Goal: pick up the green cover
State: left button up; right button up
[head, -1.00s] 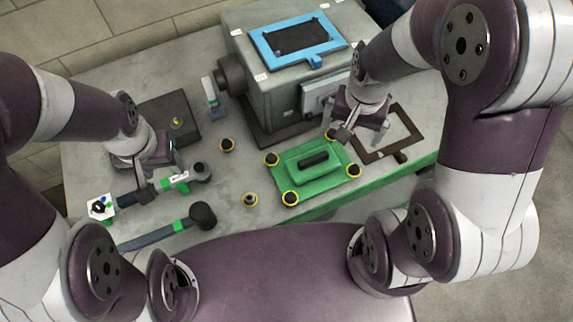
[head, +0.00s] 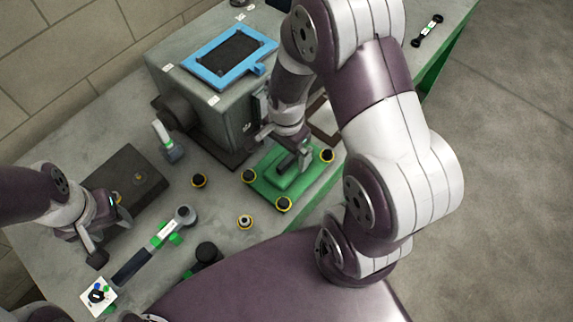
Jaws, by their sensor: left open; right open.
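The green cover (head: 275,188) lies flat on the table in front of the grey engine block. It has a raised green middle with a dark handle bar (head: 284,165), and black knobs with yellow rings at its corners. My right gripper (head: 298,168) is open above the cover at the handle; its fingers and arm hide part of the handle and the far corner. I cannot tell whether the fingers touch the handle. My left gripper (head: 92,250) is open and empty, low over the table at the left, next to a dark plate.
The grey engine block (head: 215,110) carries a blue frame (head: 216,72) on top. Loose ringed knobs (head: 198,181) stand left of the cover. A torque wrench with green parts (head: 160,243) and a marked card (head: 98,297) lie at the front left. A dark frame (head: 325,118) lies behind my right arm.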

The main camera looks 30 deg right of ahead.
aim_at(289, 158)
jog(key=f, duration=0.2)
jog(key=d+f, duration=0.1)
jog(key=f, duration=0.1)
jog(key=shift+f+p, duration=0.3)
jog(key=shift+a+f, duration=0.15)
jog(key=shift+f, duration=0.15)
jog(key=c, duration=1.3)
jog(key=shift+r, duration=0.1)
